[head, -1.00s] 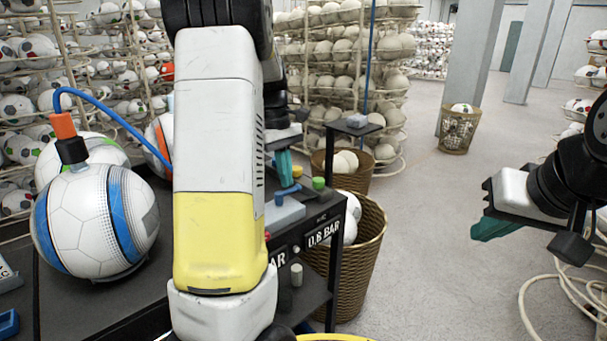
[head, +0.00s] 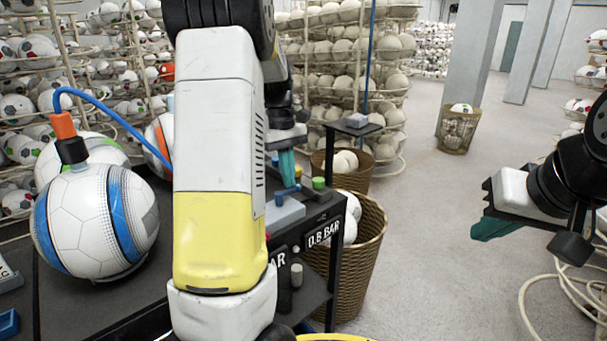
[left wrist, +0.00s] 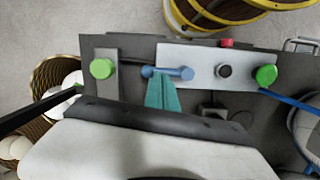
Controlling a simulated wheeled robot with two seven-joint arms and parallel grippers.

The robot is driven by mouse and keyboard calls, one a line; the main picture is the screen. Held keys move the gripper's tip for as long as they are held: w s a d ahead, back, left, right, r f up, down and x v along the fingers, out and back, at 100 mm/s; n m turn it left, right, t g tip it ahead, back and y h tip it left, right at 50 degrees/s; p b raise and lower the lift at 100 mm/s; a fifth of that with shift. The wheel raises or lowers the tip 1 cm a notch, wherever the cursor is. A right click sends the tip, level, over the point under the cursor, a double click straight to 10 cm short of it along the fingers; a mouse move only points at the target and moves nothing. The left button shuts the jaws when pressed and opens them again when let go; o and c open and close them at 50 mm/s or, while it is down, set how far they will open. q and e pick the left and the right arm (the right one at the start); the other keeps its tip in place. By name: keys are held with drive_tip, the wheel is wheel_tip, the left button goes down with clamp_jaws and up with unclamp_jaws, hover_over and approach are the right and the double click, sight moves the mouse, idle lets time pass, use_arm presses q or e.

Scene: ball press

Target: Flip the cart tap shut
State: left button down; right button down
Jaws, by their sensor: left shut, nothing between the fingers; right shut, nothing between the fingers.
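The cart tap is a small blue lever (left wrist: 184,73) on the cart's dark top, lying roughly crosswise in the left wrist view. In the head view the blue tap (head: 287,194) sits near the cart's far right part. My left gripper (head: 287,178) is shut and empty, its teal fingers pointing down at the tap. In the left wrist view the left fingertips (left wrist: 162,80) overlap the middle of the lever; I cannot tell whether they touch it. My right gripper (head: 490,228) is shut and empty, out over the floor at the right.
A green knob (left wrist: 102,68) stands to one side of the tap, a grey panel (left wrist: 220,55) with a green button (left wrist: 266,75) to the other. A football (head: 85,220) with a blue hose sits on the cart's left. Wicker baskets (head: 362,255) of balls stand beside the cart.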

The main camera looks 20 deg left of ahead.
use_arm(q)
drive_tip(key=shift+s+d+m, duration=0.1)
drive_tip(key=shift+d+m, duration=0.1)
drive_tip(key=shift+m, duration=0.3)
drive_tip(key=shift+s+d+m+g+y, duration=0.2)
drive_tip(key=shift+d+m, duration=0.1)
drive_tip(key=shift+m, duration=0.5)
drive_tip(key=shift+s+d+m+g+y, duration=0.1)
drive_tip(key=shift+d+m+y, duration=0.15)
drive_tip(key=shift+m, duration=0.55)
drive_tip(key=shift+s+d+m+y, duration=0.15)
drive_tip(key=shift+s+d+m, duration=0.1)
drive_tip(key=shift+m, duration=0.55)
drive_tip(key=shift+s+d+m+y, duration=0.15)
drive_tip(key=shift+d+m, duration=0.1)
drive_tip(key=shift+m, duration=0.55)
drive_tip(key=shift+s+d+m+y, duration=0.2)
drive_tip(key=shift+s+m, duration=0.15)
drive_tip(key=shift+m, duration=0.65)
drive_tip(key=shift+s+d+m+y, duration=0.1)
drive_tip(key=shift+s+d+m, duration=0.2)
drive_tip(key=shift+m, duration=0.7)
drive_tip(key=shift+s+m, duration=0.45)
drive_tip(key=shift+m, duration=0.65)
drive_tip(key=shift+s+m+y, duration=0.3)
drive_tip(key=shift+m+y, duration=0.05)
drive_tip(key=shift+m, duration=0.45)
drive_tip(key=shift+a, duration=0.1)
drive_tip(key=shift+a, duration=0.75)
